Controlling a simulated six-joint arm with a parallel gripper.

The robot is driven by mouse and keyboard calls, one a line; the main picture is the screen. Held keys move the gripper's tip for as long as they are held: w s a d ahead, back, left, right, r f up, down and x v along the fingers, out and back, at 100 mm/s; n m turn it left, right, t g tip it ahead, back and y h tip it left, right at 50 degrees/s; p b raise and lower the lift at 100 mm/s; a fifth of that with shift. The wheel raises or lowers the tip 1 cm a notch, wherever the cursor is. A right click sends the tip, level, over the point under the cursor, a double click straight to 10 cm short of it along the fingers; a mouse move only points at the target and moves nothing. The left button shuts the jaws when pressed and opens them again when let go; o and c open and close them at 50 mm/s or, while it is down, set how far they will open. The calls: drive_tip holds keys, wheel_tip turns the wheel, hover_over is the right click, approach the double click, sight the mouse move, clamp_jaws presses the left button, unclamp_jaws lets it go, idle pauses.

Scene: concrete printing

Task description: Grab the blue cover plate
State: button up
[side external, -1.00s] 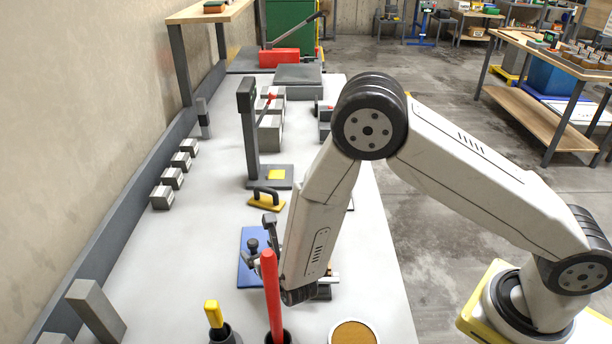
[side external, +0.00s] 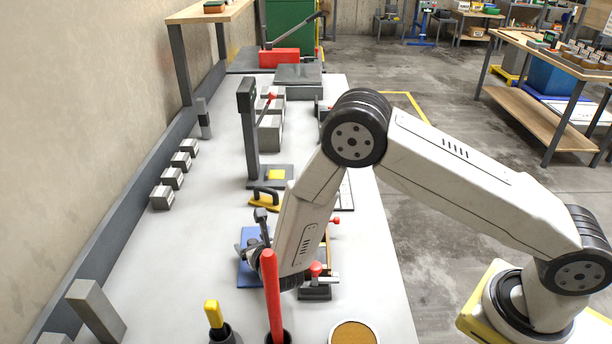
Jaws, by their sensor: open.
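The blue cover plate (side external: 249,273) lies flat on the white bench, left of my forearm. Its right part is hidden behind my wrist and a red upright handle. My gripper (side external: 257,246) is over the plate, pointing left and down, and looks open with nothing in it. I cannot tell whether its fingers touch the plate.
A red handle (side external: 271,290) and a yellow-topped tool (side external: 213,313) stand in dark holders in front. A yellow trowel (side external: 266,201) lies behind the plate. A clamp with a red knob (side external: 316,269) is right of my wrist. The bench left of the plate is clear.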

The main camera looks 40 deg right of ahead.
idle(0.3)
clamp_jaws()
drive_tip(key=shift+r, duration=0.15)
drive_tip(key=shift+r, duration=0.8)
drive_tip(key=s+d+r, duration=0.3)
drive_tip(key=s+r, duration=0.8)
drive_tip(key=s, duration=0.2)
drive_tip(key=shift+s, duration=0.35)
